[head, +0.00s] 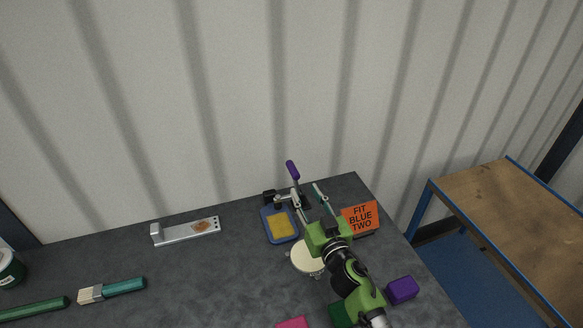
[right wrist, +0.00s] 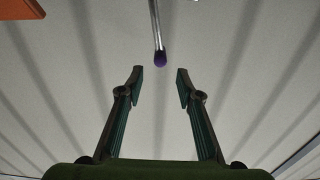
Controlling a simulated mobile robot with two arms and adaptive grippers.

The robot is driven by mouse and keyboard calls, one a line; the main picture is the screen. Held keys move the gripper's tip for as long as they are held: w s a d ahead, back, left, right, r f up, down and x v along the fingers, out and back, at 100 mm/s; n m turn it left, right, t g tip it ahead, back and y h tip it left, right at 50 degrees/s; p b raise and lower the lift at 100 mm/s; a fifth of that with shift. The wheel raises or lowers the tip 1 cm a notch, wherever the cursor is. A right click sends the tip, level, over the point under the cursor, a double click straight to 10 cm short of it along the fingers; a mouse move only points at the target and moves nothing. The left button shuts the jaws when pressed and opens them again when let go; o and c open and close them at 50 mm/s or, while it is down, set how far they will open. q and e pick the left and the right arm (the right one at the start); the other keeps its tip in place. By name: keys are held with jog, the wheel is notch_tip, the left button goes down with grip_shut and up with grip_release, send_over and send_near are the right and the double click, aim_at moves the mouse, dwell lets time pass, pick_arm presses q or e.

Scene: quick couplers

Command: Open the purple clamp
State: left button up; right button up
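The clamp has a purple handle (head: 292,169) that stands up, leaning slightly left, at the back of the dark table. Its metal body (head: 288,197) sits below, behind a blue tray. In the right wrist view the purple handle tip (right wrist: 160,58) hangs from a metal rod (right wrist: 156,25), just beyond and between the fingertips. My right gripper (head: 309,199) is open and empty, with its fingers towards the clamp; it also shows open in the right wrist view (right wrist: 160,73). The fingers do not appear to touch the handle. My left gripper is out of view.
A blue tray with a yellow pad (head: 280,225), a cream round lid (head: 306,258) and an orange sign (head: 360,217) stand near my right gripper. A purple block (head: 402,290) lies at right. A metal bracket (head: 186,232) and a brush (head: 112,290) lie left.

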aim_at(293, 170)
jog(key=b+x, duration=0.1)
jog(key=x, duration=0.5)
jog(key=shift+f, duration=0.15)
jog(key=b+x, duration=0.1)
jog(key=x, duration=0.3)
jog(key=shift+f+b, duration=0.1)
jog(key=shift+b, duration=0.25)
jog(key=shift+w+a, duration=0.1)
jog(key=shift+w, duration=0.15)
jog(key=shift+w+a, duration=0.15)
jog(key=shift+w, duration=0.25)
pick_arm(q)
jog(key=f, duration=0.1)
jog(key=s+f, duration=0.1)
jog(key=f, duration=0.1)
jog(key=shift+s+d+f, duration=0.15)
pick_arm(e)
grip_shut()
